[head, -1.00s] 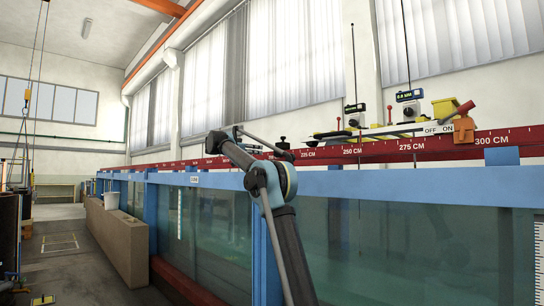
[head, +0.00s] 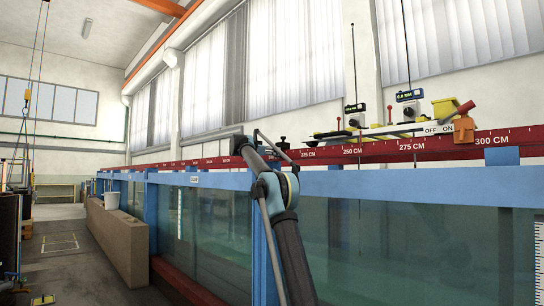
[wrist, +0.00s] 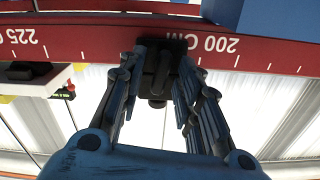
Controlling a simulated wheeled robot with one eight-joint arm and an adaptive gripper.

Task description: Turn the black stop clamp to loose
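The black stop clamp (wrist: 158,78) sits on the red rail by the 200 CM mark in the wrist view. Its dark body is at the rail's edge, and a short rounded knob faces my gripper. My gripper (wrist: 160,70) has its two fingers on either side of the clamp, with the knob between them. Light gaps show between the knob and the fingers. Whether the fingertips touch the clamp's dark body cannot be told.
The red rail (head: 375,151) with its centimetre scale runs along the blue-framed glass flume (head: 400,240). A yellow instrument carriage (head: 340,134) stands on the rail to the right. A beige block (head: 122,243) stands at left.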

